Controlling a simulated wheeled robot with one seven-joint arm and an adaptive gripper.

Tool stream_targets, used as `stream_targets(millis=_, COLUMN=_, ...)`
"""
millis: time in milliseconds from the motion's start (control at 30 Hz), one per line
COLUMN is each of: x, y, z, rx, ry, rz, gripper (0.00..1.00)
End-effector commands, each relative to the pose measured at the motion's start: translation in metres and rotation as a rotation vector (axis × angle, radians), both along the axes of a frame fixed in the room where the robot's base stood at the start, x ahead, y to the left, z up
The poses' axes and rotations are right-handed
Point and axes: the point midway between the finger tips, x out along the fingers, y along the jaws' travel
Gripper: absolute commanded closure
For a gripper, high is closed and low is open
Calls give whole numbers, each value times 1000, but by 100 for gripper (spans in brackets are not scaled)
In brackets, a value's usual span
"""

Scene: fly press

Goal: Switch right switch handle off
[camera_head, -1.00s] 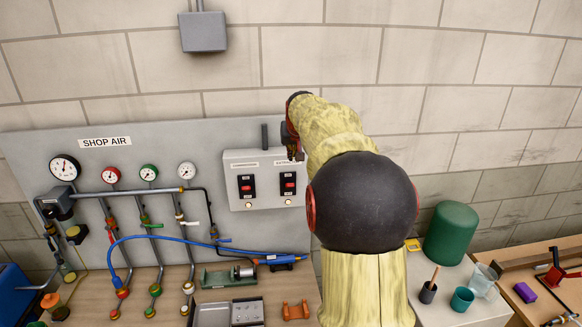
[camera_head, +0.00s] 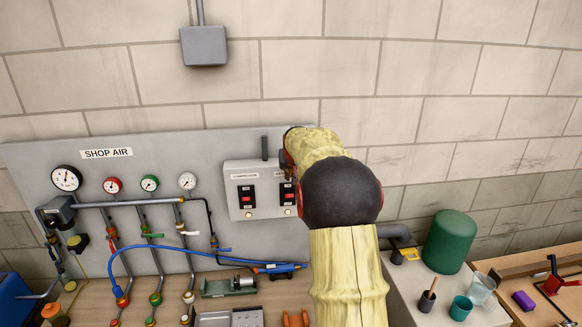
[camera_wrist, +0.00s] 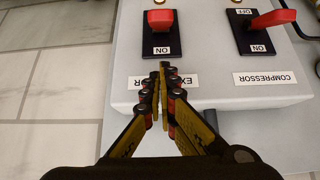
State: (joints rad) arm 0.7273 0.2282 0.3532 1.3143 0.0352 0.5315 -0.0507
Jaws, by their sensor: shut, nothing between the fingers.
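The grey switch box (camera_head: 238,205) hangs on the wall panel with two red-handled switches on black plates. The right switch handle (camera_head: 287,193) is partly beside my arm in the head view. In the wrist view the box appears upside down, so this red handle (camera_wrist: 160,18) is at the left, above its ON mark; its OFF mark is not visible. The other red handle, labelled COMPRESSOR, (camera_wrist: 272,19) is at the right. My gripper (camera_wrist: 161,72) is shut and empty, its tips over the lower label, apparently apart from the handle. In the head view my arm mostly hides it.
The shop air panel (camera_head: 150,210) with gauges, pipes and a blue hose (camera_head: 180,240) is left of the box. A green cylinder (camera_head: 450,241) and cups stand on the bench at right. A dark bar (camera_head: 265,148) stands above the box.

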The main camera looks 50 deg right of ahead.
Motion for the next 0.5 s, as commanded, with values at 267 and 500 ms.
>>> stream_targets(millis=267, x=-13, y=11, z=-27, rx=2, ry=1, rz=-1, gripper=100)
stream_targets(millis=500, x=-16, y=14, z=-35, rx=0, ry=0, rz=0, gripper=100)
